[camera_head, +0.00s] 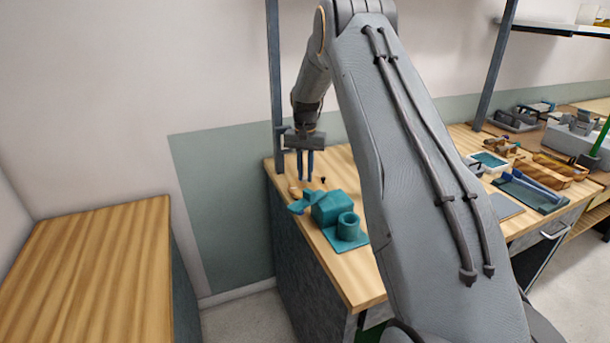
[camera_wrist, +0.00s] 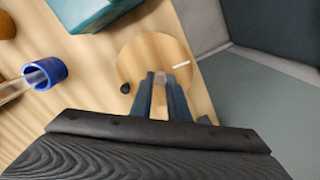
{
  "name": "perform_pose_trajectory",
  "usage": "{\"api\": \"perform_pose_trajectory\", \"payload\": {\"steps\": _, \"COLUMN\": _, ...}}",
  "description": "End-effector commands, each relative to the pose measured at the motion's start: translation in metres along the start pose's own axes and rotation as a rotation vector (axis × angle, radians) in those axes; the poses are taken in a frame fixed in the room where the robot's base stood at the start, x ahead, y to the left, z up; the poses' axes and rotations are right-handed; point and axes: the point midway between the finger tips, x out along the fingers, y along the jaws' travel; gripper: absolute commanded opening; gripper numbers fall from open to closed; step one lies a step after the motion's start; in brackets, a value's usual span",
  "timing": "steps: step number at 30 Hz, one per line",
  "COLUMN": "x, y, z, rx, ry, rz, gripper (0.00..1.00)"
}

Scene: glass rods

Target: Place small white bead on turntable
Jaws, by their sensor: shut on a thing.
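The turntable (camera_wrist: 150,48) is a round pale wooden disc with a short white line near its edge, in the wrist view. My gripper (camera_wrist: 161,84) is over its near edge, with its two dark blue fingers pointing down. A small whitish-grey bead (camera_wrist: 161,77) shows between the fingertips, and the gripper is shut on it. Whether the bead touches the disc cannot be told. In the head view my gripper (camera_head: 305,178) is low over the far left end of the wooden bench; the bead and turntable are too small or hidden to make out there.
A teal fixture (camera_head: 330,207) with a cup-like part stands close by. A small black piece (camera_wrist: 125,88) lies by the disc. A blue ring (camera_wrist: 45,72) with a clear rod is at left in the wrist view. The bench edge (camera_wrist: 205,65) is just right of the disc.

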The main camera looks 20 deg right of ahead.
Motion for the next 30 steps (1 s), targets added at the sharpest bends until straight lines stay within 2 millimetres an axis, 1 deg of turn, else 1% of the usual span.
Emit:
{"api": "perform_pose_trajectory", "payload": {"steps": 1, "x": 0.006, "y": 0.000, "z": 0.001, "rx": -0.001, "ry": -0.002, "rz": 0.001, "gripper": 0.00}}
{"api": "perform_pose_trajectory", "payload": {"steps": 3, "x": 0.011, "y": -0.001, "z": 0.001, "rx": -0.001, "ry": 0.000, "rz": 0.000, "gripper": 0.00}}
{"api": "perform_pose_trajectory", "payload": {"steps": 14, "x": 0.017, "y": -0.002, "z": 0.001, "rx": -0.003, "ry": 0.000, "rz": 0.000, "gripper": 0.00}}
{"api": "perform_pose_trajectory", "payload": {"steps": 15, "x": 0.017, "y": -0.002, "z": 0.001, "rx": -0.003, "ry": 0.000, "rz": 0.000, "gripper": 0.18}}
{"api": "perform_pose_trajectory", "payload": {"steps": 18, "x": 0.016, "y": -0.002, "z": 0.001, "rx": -0.003, "ry": 0.000, "rz": 0.000, "gripper": 0.34}}
{"api": "perform_pose_trajectory", "payload": {"steps": 26, "x": 0.016, "y": -0.002, "z": 0.001, "rx": -0.003, "ry": 0.000, "rz": 0.000, "gripper": 0.34}}
{"api": "perform_pose_trajectory", "payload": {"steps": 30, "x": 0.009, "y": -0.002, "z": 0.000, "rx": -0.003, "ry": 0.002, "rz": -0.001, "gripper": 0.34}}
